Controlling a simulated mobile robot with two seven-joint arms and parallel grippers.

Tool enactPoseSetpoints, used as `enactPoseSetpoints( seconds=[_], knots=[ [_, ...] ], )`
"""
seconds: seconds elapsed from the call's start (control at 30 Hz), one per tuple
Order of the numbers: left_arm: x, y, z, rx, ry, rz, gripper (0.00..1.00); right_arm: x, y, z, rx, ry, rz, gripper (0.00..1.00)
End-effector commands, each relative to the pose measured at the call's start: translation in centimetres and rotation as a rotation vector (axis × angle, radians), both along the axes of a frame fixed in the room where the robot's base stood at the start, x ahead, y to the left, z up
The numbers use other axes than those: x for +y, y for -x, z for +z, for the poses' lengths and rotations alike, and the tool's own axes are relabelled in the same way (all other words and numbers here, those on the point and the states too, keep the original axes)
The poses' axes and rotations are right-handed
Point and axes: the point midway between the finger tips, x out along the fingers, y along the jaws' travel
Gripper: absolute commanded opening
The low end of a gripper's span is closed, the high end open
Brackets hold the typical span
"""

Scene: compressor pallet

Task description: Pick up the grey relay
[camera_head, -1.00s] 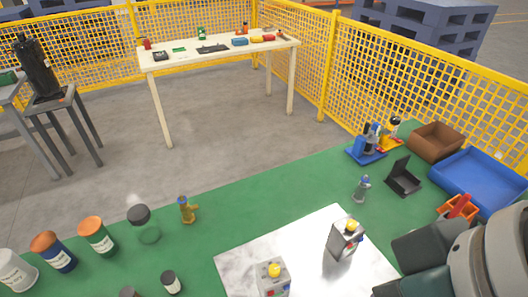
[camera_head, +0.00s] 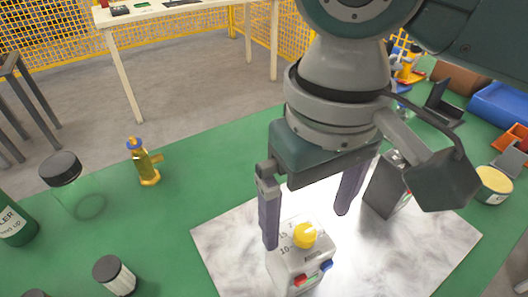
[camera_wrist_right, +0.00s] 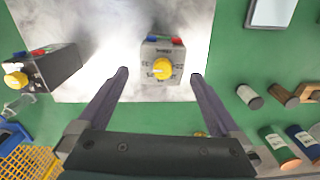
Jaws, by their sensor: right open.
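A light grey relay (camera_head: 299,264) with a yellow dial and red and blue terminals stands on the marble-patterned board (camera_head: 225,247). It also shows in the right wrist view (camera_wrist_right: 163,50), ahead of and between the fingers. My right gripper (camera_head: 306,228) is open and points down over this relay, one finger on each side, with no contact visible. A darker grey relay (camera_head: 383,188) stands on the same board to the right, partly hidden by my gripper; the right wrist view shows it at left (camera_wrist_right: 52,68) with its yellow dial. My left gripper is not in view.
A yellow tin (camera_head: 493,185) and blue bin (camera_head: 500,105) are at right.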

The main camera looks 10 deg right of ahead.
Motion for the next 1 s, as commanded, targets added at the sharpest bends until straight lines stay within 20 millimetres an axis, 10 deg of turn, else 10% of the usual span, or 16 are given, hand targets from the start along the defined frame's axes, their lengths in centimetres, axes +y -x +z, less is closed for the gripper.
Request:
enactPoseSetpoints(
  seconds=[0.5, 0.77, 1.0],
  knots=[
    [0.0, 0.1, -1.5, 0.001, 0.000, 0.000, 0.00, 0.3, 0.0, -6.6, -0.001, 0.001, 0.002, 1.00],
    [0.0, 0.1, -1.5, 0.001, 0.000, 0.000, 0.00, 0.3, -0.1, -7.0, -0.004, -0.002, 0.003, 1.00],
    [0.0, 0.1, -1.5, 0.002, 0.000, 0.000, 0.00, 0.3, -0.1, -7.0, -0.004, -0.002, 0.003, 0.76]
  ],
)
